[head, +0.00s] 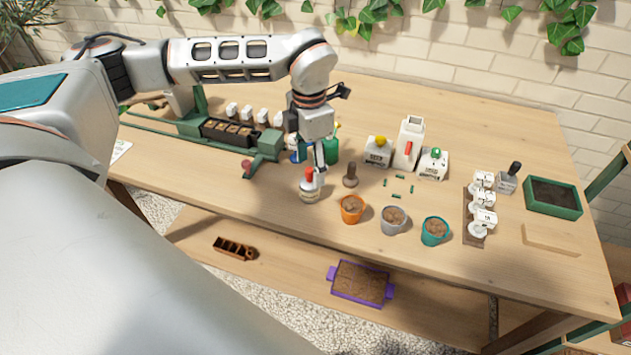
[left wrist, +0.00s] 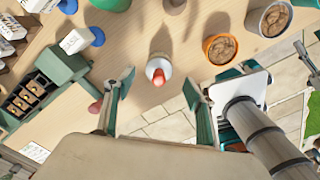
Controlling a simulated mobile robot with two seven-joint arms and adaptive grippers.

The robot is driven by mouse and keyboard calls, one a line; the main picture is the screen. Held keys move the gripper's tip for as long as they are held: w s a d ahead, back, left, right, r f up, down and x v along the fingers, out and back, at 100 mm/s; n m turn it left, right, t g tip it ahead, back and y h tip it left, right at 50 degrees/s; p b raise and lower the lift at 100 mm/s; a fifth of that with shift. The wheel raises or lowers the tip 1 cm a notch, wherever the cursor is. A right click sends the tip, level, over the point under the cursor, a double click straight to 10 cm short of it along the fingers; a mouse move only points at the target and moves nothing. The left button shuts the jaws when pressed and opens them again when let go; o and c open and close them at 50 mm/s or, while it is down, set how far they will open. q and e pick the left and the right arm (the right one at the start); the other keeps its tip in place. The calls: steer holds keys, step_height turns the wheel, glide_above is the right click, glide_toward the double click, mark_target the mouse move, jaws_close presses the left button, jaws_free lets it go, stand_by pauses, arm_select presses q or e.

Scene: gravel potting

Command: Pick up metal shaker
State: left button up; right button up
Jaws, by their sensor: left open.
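The metal shaker (head: 309,192), a small pale metallic body with a red top, stands upright on the wooden table near its front edge. In the left wrist view it shows from above as a pale round shape with a red tip (left wrist: 157,73). My left gripper (head: 314,170) points down over it, and the fingertips partly cover it in the head view. In the left wrist view the left gripper (left wrist: 157,88) is open, with one finger on either side of the shaker and visible gaps between.
Right of the shaker stand a brown peg-like tool (head: 350,176) and orange (head: 351,210), grey (head: 393,220) and teal (head: 435,232) pots of soil. White containers (head: 408,143) stand behind.

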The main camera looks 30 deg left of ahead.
mark_target(310, 184)
arm_select(q)
steer(key=shift+s+f, duration=0.35)
steer(key=shift+f, duration=0.45)
steer(key=f, duration=0.5)
steer(key=shift+w+a+f, duration=0.15)
steer(key=shift+w+f, duration=0.1)
steer(key=shift+f, duration=0.05)
steer(key=c, duration=1.3)
